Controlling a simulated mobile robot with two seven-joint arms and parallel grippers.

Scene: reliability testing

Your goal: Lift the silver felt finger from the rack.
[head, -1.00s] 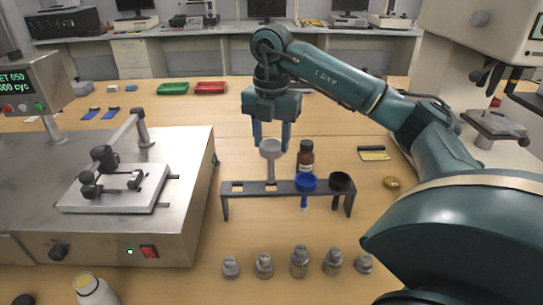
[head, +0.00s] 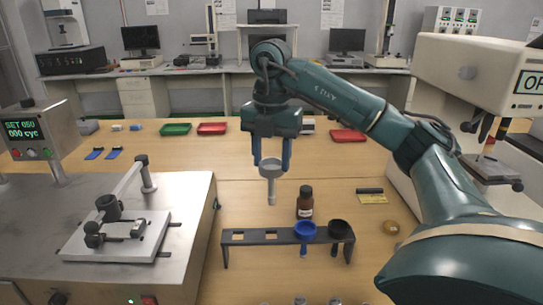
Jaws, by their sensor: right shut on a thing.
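The silver felt finger (head: 270,180) hangs upright in my right gripper (head: 271,164), its wide cup at the top and its thin stem pointing down. The two blue fingers of the right gripper are shut on the cup's sides. The stem's lower end is above and apart from the dark rack (head: 262,238). My left gripper is not in view.
A brown bottle (head: 305,204) stands just behind the rack. A metal test machine (head: 140,235) fills the left side, and a white machine (head: 462,100) stands at the right. Red and green trays lie at the back. The table behind the rack's left half is clear.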

